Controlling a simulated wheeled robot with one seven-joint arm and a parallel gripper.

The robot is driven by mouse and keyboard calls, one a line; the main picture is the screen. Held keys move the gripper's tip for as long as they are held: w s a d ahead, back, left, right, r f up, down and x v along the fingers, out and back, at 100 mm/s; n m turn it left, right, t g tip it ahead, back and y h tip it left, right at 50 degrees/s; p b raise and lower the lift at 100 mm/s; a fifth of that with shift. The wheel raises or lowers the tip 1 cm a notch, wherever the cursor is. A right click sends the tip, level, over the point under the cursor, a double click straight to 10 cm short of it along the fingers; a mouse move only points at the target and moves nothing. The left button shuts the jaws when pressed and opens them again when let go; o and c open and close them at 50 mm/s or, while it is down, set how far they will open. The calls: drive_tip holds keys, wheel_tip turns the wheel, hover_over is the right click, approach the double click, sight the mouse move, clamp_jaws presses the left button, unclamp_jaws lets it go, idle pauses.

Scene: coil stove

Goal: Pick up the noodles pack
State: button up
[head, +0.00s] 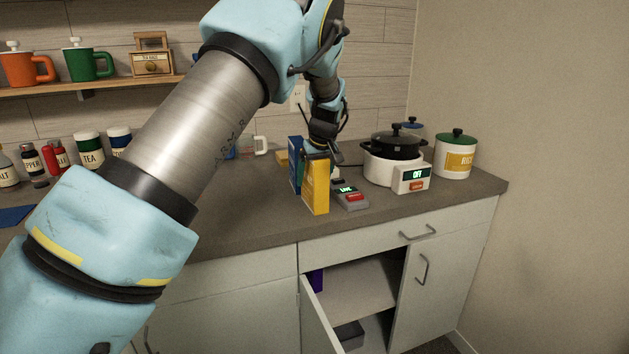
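A yellow box-shaped pack (316,187) stands upright on the grey counter; no label on it is readable, so I cannot tell if it is the noodles pack. A blue box (295,163) stands just left of and behind it. My gripper (317,154) points down at the top of the yellow pack, with a dark part at its upper edge. The fingers are small and partly hidden, so I cannot tell whether they are around the pack or only above it.
Right of the packs are a small grey device with a red button (352,199), a white cooker with a black pot (394,146) and a RICE canister (455,158). Jars stand at left, including TEA (89,150). A lower cupboard door (319,318) hangs open.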

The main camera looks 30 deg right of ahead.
clamp_jaws()
idle(0.5)
